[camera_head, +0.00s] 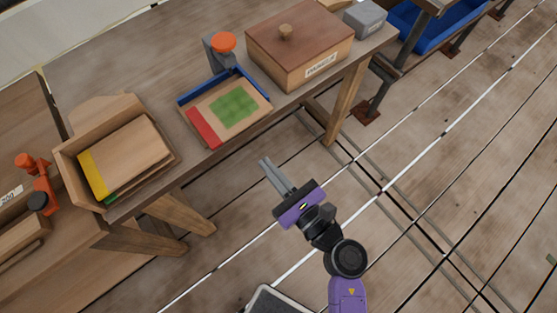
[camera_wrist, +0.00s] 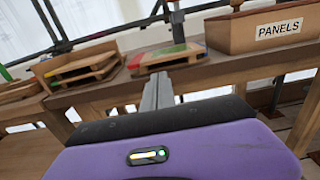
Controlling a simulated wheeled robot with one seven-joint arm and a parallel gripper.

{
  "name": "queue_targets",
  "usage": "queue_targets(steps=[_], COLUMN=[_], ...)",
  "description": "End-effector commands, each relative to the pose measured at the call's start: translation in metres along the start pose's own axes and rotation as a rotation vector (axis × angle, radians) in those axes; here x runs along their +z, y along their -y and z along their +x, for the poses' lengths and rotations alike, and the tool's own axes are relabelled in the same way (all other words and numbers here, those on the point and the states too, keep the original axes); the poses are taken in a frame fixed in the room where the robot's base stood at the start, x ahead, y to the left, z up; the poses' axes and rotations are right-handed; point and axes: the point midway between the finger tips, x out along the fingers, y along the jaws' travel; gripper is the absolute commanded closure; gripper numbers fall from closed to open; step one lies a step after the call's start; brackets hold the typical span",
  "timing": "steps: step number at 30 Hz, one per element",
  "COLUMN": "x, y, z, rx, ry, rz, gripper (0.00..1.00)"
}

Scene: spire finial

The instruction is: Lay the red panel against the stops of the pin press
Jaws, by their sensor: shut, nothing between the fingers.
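The red panel (camera_head: 205,127), a wooden board with a red strip along its front-left edge, lies flat on the bed of the pin press (camera_head: 218,52). A green square (camera_head: 234,106) shows in the middle of the bed area. Blue stops (camera_head: 205,88) run along the back and right sides; whether the board touches them I cannot tell. The press has a grey post with an orange knob (camera_head: 223,42). My gripper (camera_head: 266,162) is shut and empty, in front of the bench and apart from the press. In the wrist view its fingers (camera_wrist: 158,82) point towards the press.
A wooden tray (camera_head: 62,165) with yellow- and green-edged panels stands left of the press. A lidded wooden box (camera_head: 300,45), labelled, stands close at its right, with a grey block (camera_head: 365,18) beyond.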

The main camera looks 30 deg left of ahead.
Motion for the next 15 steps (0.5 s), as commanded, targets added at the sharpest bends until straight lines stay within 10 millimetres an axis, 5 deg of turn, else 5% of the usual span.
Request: queue_targets(steps=[9,15], x=[0.002,0.001], y=[0.0,0.0], z=[0.061,0.081], rx=[0.002,0.0], ry=[0.001,0.0], rz=[0.001,0.002], gripper=[1.0,1.0])
